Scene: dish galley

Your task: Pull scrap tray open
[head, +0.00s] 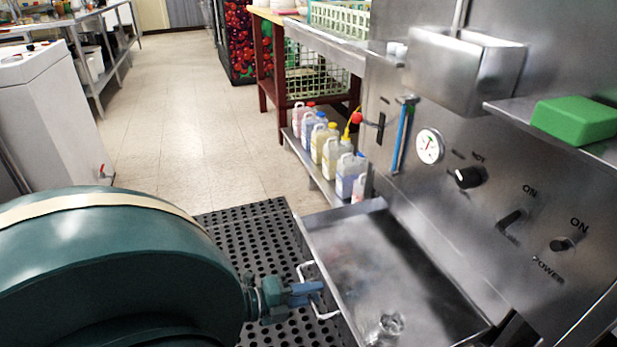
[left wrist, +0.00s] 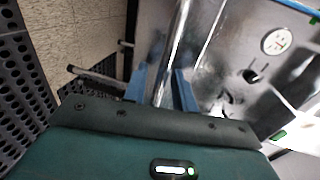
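The scrap tray (head: 450,307) is a shallow stainless steel tray. It stands out from the steel panel, with its inside in view and a small clear or shiny object at its near end. A pale bar handle (head: 303,269) is on its front side. My left gripper (head: 318,289) is at this handle, with its blue fingers around the bar. In the left wrist view the blue fingers (left wrist: 162,88) are close together, with a shiny metal bar between them. They look shut on the handle, though the exact contact is partly hidden. My right gripper is not in view.
A black perforated mat (head: 245,235) covers the floor before the tray. Several bottles (head: 330,150) stand on a low shelf behind it. The panel carries a gauge (head: 429,147) and knobs. A green block (head: 575,120) lies on a ledge at right. The tiled aisle (head: 165,100) is clear.

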